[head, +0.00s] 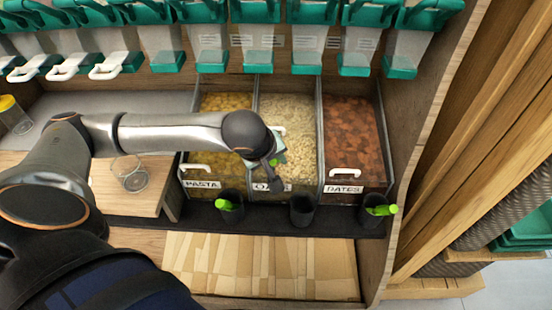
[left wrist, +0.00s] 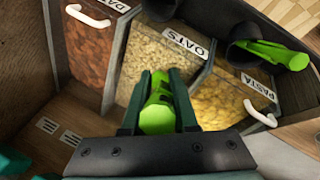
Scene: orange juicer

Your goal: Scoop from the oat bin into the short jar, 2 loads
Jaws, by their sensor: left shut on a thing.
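The oat bin (head: 300,178), labelled OATS, is the middle of three bins and holds pale flakes. It also shows in the left wrist view (left wrist: 184,41). My left gripper (head: 275,168) is over the front part of the oat bin. In the left wrist view its fingers (left wrist: 158,84) are shut on a green scoop handle (left wrist: 157,114). The scoop's bowl is hidden, so I cannot tell whether it holds oats. A clear, low glass jar (head: 134,181), probably the short jar, stands on the wooden ledge at the left and looks empty. My right gripper is out of view.
The pasta bin (head: 200,184) and dates bin (head: 345,189) flank the oat bin. Black cups stand in front; the left cup (head: 231,213) and right cup (head: 371,216) hold green scoops, the middle cup (head: 302,211) looks empty. Dispensers with green spouts (head: 260,69) hang above.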

